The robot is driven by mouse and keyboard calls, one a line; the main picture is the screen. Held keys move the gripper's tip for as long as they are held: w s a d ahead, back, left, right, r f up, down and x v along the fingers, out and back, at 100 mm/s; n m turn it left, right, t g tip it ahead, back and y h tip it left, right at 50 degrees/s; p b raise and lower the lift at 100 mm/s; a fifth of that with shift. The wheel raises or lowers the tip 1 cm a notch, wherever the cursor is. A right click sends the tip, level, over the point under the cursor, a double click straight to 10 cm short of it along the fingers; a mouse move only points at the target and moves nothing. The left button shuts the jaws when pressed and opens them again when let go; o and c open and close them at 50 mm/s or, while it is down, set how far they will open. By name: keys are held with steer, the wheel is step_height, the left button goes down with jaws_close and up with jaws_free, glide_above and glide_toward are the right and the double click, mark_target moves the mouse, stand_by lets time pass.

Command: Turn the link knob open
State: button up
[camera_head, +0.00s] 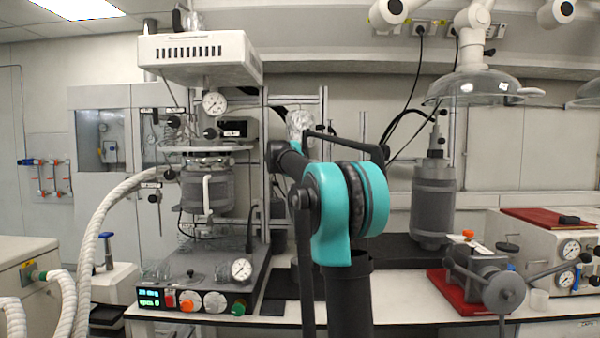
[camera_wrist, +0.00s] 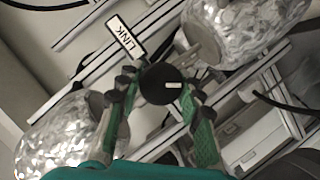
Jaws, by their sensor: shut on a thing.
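The link knob (camera_wrist: 160,84) is a round black knob with a short white mark, seen in the middle of the wrist view. A white tag (camera_wrist: 126,37) reading LINK stands just above and left of it. My gripper (camera_wrist: 158,92) has its green fingers on either side of the knob, with the dark fingertips closed on it. The white mark lies roughly level in the wrist view. In the head view my turquoise and dark arm blocks the middle, and I cannot make out the knob or the fingertips there.
Foil-wrapped vessels (camera_wrist: 240,32) and (camera_wrist: 62,140) flank the knob closely, with metal frame bars behind. The head view shows a reactor (camera_head: 206,188) with a gauge at left, a grey cylinder (camera_head: 433,205) at right, and a clamp-like device (camera_head: 485,275) on a red tray.

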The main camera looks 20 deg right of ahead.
steer(key=n+h, duration=0.1)
steer(key=n, duration=0.2)
steer(key=shift+a+h, duration=0.1)
steer(key=shift+h, duration=0.3)
steer(key=shift+n+t+h, duration=0.4)
steer(key=shift+n+h, duration=0.2)
steer(key=shift+n, duration=1)
steer(key=o, duration=1.2)
steer(key=v, duration=1.2)
steer(key=shift+f, duration=0.2)
